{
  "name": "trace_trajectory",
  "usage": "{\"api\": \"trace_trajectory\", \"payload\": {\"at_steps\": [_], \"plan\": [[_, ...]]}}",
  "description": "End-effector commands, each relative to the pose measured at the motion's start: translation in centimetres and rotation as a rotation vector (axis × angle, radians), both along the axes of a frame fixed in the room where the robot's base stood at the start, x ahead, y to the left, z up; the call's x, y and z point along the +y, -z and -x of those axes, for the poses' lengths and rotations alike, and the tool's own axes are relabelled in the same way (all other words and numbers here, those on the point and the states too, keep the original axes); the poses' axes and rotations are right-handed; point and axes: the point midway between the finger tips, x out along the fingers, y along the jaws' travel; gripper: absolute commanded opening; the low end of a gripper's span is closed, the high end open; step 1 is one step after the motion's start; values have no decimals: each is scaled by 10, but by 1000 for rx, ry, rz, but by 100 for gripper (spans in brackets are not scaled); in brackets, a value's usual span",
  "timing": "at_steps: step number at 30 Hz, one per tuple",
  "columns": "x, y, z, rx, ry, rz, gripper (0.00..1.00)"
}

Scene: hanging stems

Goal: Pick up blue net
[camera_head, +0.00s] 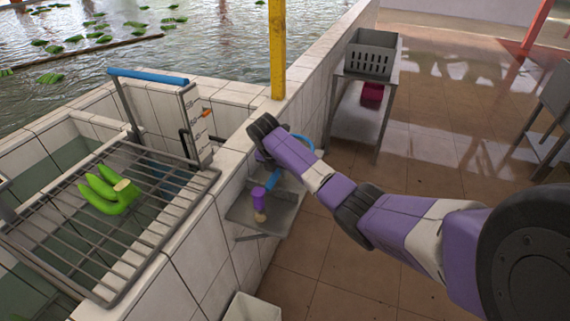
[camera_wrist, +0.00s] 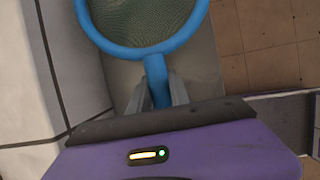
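The blue net has a round blue rim (camera_wrist: 160,50) with dark mesh inside and a short blue handle (camera_wrist: 157,80). In the wrist view its handle lies between the two grey fingers of my gripper (camera_wrist: 158,88). The fingers stand close on both sides of the handle; whether they press on it I cannot tell. In the head view part of the blue rim (camera_head: 311,143) shows past my arm, and a blue length (camera_head: 274,177) shows below it. My gripper is mostly hidden there behind my arm.
A metal shelf (camera_head: 282,212) hangs on the tiled wall, with a purple, tan-ended object (camera_head: 259,200) over it. A wire rack (camera_head: 150,205) with green bananas (camera_head: 106,190) spans the basin at left. A grey crate (camera_head: 369,57) stands on a side table.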

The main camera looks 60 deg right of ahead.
Motion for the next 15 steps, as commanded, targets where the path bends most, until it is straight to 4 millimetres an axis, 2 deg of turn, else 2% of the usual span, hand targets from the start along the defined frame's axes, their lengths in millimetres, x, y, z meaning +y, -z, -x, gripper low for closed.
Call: {"api": "trace_trajectory", "payload": {"at_steps": [2, 15], "plan": [[0, 0, 0, 0, 0, 0, 0], [0, -3, 0, -1, 1, 1, 0]]}}
